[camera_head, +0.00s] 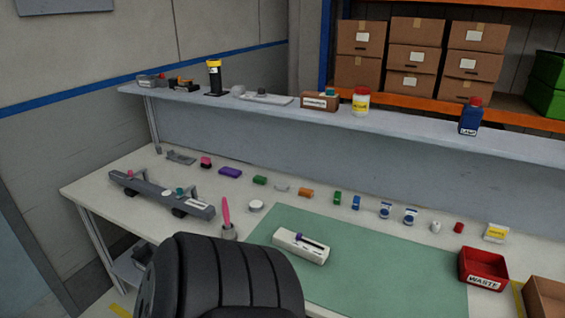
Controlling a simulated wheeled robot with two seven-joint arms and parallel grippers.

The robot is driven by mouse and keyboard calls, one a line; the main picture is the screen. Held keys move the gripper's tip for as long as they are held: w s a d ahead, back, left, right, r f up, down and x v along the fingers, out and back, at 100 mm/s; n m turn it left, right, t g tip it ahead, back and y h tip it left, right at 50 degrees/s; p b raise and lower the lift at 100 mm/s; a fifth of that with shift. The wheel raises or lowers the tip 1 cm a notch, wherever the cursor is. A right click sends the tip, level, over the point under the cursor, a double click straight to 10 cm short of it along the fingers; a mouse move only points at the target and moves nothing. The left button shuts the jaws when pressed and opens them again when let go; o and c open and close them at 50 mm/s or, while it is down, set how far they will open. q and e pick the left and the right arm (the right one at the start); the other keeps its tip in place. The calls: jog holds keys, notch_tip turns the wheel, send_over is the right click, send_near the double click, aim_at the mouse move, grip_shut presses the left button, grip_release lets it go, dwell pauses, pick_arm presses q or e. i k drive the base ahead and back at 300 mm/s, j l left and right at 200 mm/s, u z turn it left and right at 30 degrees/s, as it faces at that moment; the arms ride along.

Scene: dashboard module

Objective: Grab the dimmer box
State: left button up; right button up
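A white oblong box (302,245) with a dark purple strip on its top lies on the green mat (390,275), towards the mat's back left. It looks like the dimmer box, but no readable label confirms this. It lies apart from the things around it, and nothing holds it. Neither of my grippers shows in the head view.
A grey rail fixture (160,194) is farther left. A red waste bin (483,269) stands right. Small coloured parts line the back, below a raised shelf (400,122).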

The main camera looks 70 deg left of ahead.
aim_at(308, 249)
jog(key=k+u, duration=0.15)
jog(key=u, duration=1.85)
jog(key=j+z, duration=0.15)
jog(key=z, duration=0.2)
jog(key=j+z, duration=0.15)
jog(key=z, duration=0.2)
jog(key=j+z, duration=0.15)
jog(key=z, duration=0.15)
jog(key=i+j, duration=0.05)
